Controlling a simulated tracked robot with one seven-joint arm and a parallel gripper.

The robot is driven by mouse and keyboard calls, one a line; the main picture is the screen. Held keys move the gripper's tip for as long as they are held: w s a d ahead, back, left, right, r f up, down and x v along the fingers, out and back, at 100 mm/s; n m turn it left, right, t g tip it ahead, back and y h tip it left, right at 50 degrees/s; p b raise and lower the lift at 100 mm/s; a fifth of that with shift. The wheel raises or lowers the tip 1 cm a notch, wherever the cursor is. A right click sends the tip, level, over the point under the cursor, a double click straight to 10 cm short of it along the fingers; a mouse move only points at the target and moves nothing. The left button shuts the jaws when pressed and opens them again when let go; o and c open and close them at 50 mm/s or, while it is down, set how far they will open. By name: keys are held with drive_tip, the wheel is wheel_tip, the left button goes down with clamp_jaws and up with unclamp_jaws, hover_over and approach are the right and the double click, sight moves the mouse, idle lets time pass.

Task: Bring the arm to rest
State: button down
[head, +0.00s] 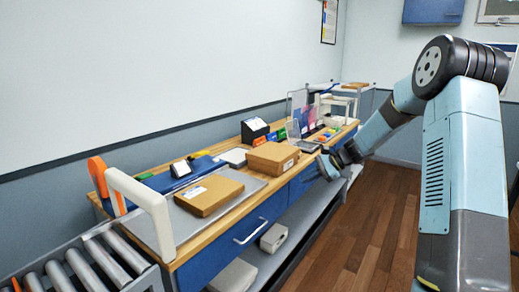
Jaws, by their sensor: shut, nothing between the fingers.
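My arm rises at the right of the head view, bends at a high elbow and reaches down and left. My gripper (328,165) is at its end, at the front edge of the workbench (285,183), just right of a cardboard box (272,158). The gripper is small and dark here, and its fingers are shut with nothing held. I cannot tell whether it touches the bench edge.
A flat box (209,194) lies on a grey plate on the bench. White and orange arches stand by a roller conveyor (85,265). A blue drawer (240,232) and lower shelf sit below. The wooden floor (370,220) is clear.

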drive_tip(key=s+r+n+h, duration=0.35)
drive_tip(key=s+r, duration=0.35)
drive_tip(key=s, duration=0.4)
drive_tip(key=s+r+n+h, duration=0.35)
drive_tip(key=s+r, duration=0.35)
drive_tip(key=s, duration=0.4)
drive_tip(key=s+d+r+n+t+h, duration=0.1)
drive_tip(key=s+d+n+t, duration=0.1)
drive_tip(key=s, duration=0.8)
drive_tip(key=s+d+r+n+t+h, duration=0.1)
drive_tip(key=s+d+r+n+h, duration=0.1)
drive_tip(key=s, duration=0.8)
drive_tip(key=shift+s+d+r+n+t, duration=0.2)
drive_tip(key=shift+s+d+n+t, duration=0.2)
drive_tip(key=shift+d+n, duration=0.25)
